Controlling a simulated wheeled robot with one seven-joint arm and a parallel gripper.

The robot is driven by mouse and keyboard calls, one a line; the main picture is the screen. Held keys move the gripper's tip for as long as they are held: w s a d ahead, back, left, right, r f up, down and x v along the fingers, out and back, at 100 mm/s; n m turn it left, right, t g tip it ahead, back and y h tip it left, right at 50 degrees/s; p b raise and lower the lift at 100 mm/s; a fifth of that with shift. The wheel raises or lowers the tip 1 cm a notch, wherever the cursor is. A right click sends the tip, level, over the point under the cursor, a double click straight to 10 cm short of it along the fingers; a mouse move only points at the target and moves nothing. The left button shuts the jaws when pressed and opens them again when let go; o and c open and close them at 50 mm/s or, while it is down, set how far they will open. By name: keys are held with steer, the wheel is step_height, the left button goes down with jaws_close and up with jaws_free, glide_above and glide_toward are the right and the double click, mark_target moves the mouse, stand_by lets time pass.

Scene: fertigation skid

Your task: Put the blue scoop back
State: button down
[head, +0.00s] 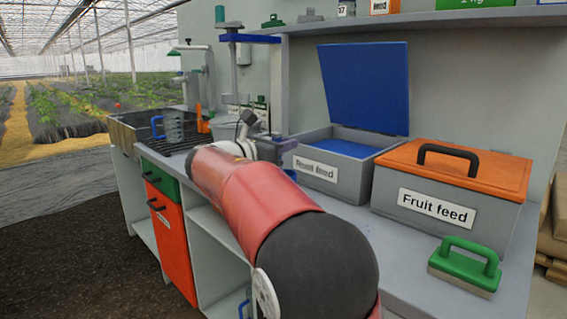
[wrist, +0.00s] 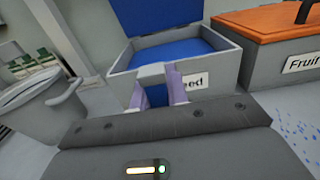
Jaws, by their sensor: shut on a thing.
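My gripper (wrist: 161,88) is shut on a small blue piece (wrist: 156,96), seen between its two pale fingers in the wrist view. It looks like part of the blue scoop, but most of it is hidden by the fingers and gripper body. The fingers are in front of the grey feed box (wrist: 222,80), covering part of its label. That box (head: 330,178) has its blue lid (head: 365,88) raised, and blue contents (wrist: 178,54) show inside.
The closed Fruit feed box (head: 435,208) with its orange lid stands to the right. A green-handled block (head: 465,265) sits in front of it. A grey bucket (wrist: 45,108) is at the left in the wrist view. Blue specks (wrist: 297,137) lie on the counter. A blue-handled jug (head: 172,127) stands farther left.

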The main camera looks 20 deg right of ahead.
steer(key=shift+f, duration=1.9)
steer(key=shift+f+b, duration=0.2)
steer(key=shift+b, duration=0.1)
steer(key=c, duration=1.4)
jaws_free()
steer(key=shift+r, duration=0.25)
steer(key=v, duration=1.2)
